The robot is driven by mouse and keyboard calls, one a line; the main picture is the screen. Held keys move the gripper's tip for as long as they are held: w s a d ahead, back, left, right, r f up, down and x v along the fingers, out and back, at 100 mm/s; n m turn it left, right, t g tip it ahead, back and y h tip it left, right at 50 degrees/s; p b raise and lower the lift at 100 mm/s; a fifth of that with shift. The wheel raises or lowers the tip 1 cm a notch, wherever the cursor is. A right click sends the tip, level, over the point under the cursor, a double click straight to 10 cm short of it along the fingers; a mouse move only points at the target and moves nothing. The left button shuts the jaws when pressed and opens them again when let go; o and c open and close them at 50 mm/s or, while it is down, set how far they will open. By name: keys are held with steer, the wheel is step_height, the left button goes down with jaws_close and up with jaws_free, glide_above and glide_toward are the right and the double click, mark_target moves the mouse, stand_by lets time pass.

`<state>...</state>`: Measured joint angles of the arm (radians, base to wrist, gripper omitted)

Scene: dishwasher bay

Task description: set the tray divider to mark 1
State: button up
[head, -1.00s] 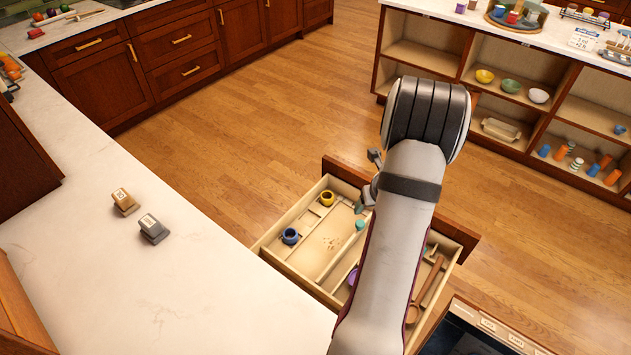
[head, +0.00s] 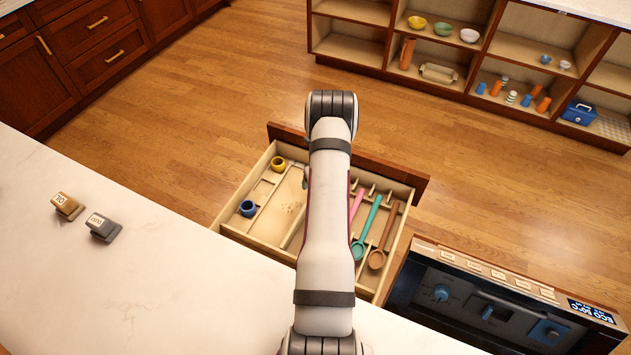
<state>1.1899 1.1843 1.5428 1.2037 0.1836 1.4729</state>
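The open drawer (head: 243,186) holds a pale wooden tray with several thin divider strips. One long divider strip (head: 264,208) shows in its left part. Which strip is the movable one, and any marks, I cannot make out. My arm lies across the middle of the drawer and hides part of the tray. My gripper is hidden behind the arm. A small grey-green piece (head: 305,179) shows at the arm's left edge; I cannot tell what it is.
A yellow cup (head: 278,163) and a blue cup (head: 248,208) sit in the left compartments. Pink, teal (head: 366,230) and brown (head: 385,240) spoons lie at the right. A dishwasher panel (head: 490,308) stands right of the drawer. Two small blocks (head: 103,227) are on the white counter.

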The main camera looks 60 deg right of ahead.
jaws_close()
stand_by(1.3)
